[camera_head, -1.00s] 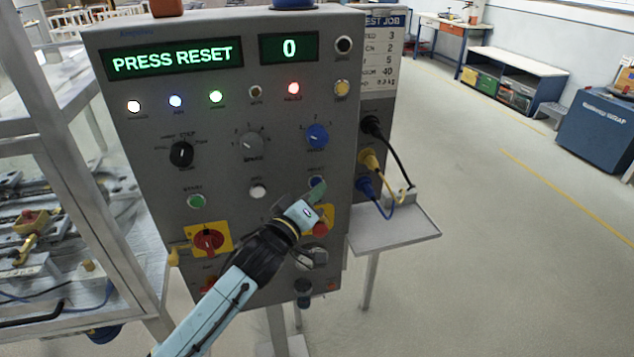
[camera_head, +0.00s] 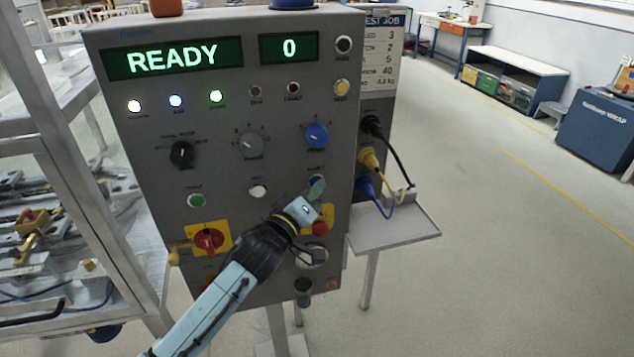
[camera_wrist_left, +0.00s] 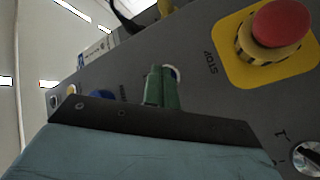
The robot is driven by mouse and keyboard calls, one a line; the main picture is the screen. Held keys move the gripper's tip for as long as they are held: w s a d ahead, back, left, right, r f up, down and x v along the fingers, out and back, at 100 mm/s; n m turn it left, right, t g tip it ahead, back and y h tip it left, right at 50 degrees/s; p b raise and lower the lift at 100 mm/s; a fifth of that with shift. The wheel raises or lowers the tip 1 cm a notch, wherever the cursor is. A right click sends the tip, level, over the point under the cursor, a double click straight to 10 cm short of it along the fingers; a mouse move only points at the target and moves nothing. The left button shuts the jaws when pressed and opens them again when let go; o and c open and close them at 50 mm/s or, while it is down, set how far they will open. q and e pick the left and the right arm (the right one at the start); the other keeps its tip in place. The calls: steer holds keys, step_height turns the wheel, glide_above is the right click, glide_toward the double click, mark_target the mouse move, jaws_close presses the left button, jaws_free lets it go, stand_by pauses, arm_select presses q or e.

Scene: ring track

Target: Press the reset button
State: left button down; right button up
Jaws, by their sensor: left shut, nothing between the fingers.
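The grey control panel (camera_head: 130,110) stands upright in front of me. Its display (camera_head: 173,58) reads READY, and the small display beside it reads 0. The reset button (camera_head: 316,181) is blue and sits below the blue knob (camera_head: 317,136), mostly hidden behind my gripper's tip. My left gripper (camera_head: 317,190) has green fingers, shut and empty, at or just in front of the button. In the left wrist view the shut fingers (camera_wrist_left: 161,86) overlap a pale-rimmed button (camera_wrist_left: 172,73). I cannot tell whether they touch it. My right gripper is not in view.
A red stop button on a yellow plate (camera_wrist_left: 282,25) lies close to the fingers. A red switch on yellow (camera_head: 208,240) is lower left. Cables (camera_head: 385,185) hang over a side shelf (camera_head: 410,232). A rack (camera_head: 70,130) stands left; floor at right is open.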

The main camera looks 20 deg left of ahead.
arm_select(q)
steer(key=shift+s, duration=0.1)
stand_by(0.3)
steer(key=shift+s+d+p, duration=0.4)
steer(key=shift+s, duration=0.2)
steer(key=s+d, duration=0.1)
steer(key=s+d+p, duration=0.1)
steer(key=s, duration=0.2)
steer(key=shift+s+d+p, duration=0.1)
steer(key=shift+d+p, duration=0.25)
steer(key=shift+d, duration=0.05)
stand_by(0.5)
